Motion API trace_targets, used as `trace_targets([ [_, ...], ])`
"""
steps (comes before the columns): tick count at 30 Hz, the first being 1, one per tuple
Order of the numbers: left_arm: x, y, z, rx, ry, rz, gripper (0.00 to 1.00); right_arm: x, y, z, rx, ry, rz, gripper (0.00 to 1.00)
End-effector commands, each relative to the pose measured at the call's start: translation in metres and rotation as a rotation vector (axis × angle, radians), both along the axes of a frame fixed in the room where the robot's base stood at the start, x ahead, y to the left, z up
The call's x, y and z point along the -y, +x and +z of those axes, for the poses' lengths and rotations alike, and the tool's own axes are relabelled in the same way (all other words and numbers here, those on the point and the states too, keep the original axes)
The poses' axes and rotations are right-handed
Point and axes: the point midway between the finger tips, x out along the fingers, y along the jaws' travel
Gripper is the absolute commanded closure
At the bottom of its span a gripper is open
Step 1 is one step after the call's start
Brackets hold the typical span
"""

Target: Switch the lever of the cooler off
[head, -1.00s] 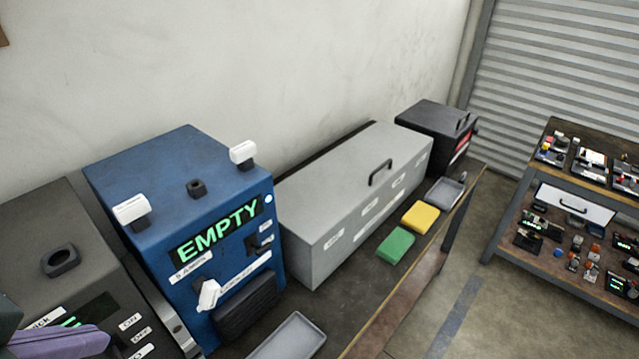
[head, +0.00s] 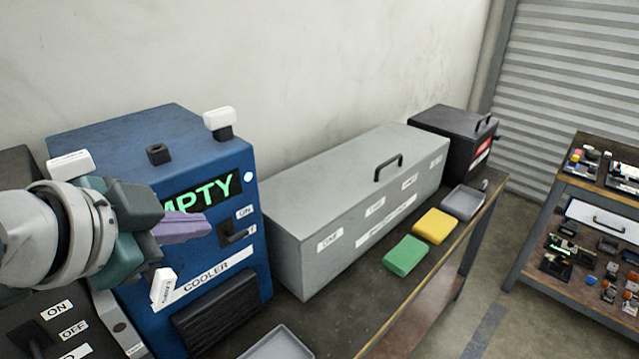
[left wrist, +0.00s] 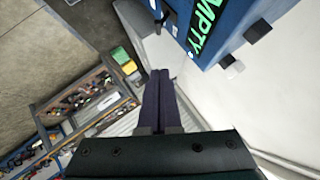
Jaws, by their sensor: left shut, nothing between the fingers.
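The cooler (head: 205,265) is a blue box on the bench at left in the head view, with "COOLER" on its front and a green display. Its small black lever (head: 233,234) is on the front, right of my gripper, beside an "ON" label (head: 245,212) and a lower label that is partly cut off. I cannot tell which one the lever points to. My left gripper (head: 205,226) has purple fingers, is shut and empty, and is just left of the lever, covering part of the display. In the left wrist view its fingertips (left wrist: 158,74) lie together. My right gripper is not in view.
A white-handled knob (head: 163,287) sticks out below my gripper. White-topped fittings (head: 218,122) stand on the cooler. A long grey box (head: 340,205) is to the right, with green (head: 405,256) and yellow (head: 434,226) blocks in front. A dark machine with ON/OFF labels (head: 60,310) is at lower left.

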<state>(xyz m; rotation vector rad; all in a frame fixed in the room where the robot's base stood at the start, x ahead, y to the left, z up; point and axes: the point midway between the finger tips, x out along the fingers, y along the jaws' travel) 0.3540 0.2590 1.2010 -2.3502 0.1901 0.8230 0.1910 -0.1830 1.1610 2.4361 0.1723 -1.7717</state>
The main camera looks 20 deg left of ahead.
Motion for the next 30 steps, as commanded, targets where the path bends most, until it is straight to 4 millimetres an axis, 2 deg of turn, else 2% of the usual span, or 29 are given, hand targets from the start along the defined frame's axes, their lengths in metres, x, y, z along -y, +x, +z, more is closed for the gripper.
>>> trace_targets([
  [5,-0.001,0.009,-0.007,-0.001,-0.002,0.001,1.00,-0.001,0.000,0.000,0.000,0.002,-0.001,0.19],
  [21,-0.007,0.082,-0.065,-0.001,-0.002,0.001,1.00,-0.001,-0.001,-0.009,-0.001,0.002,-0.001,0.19],
  [24,-0.016,0.083,-0.078,-0.004,0.000,0.001,1.00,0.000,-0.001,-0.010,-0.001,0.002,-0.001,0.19],
  [30,-0.024,0.086,-0.092,-0.001,-0.001,0.001,1.00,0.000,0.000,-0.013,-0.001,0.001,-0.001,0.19],
])
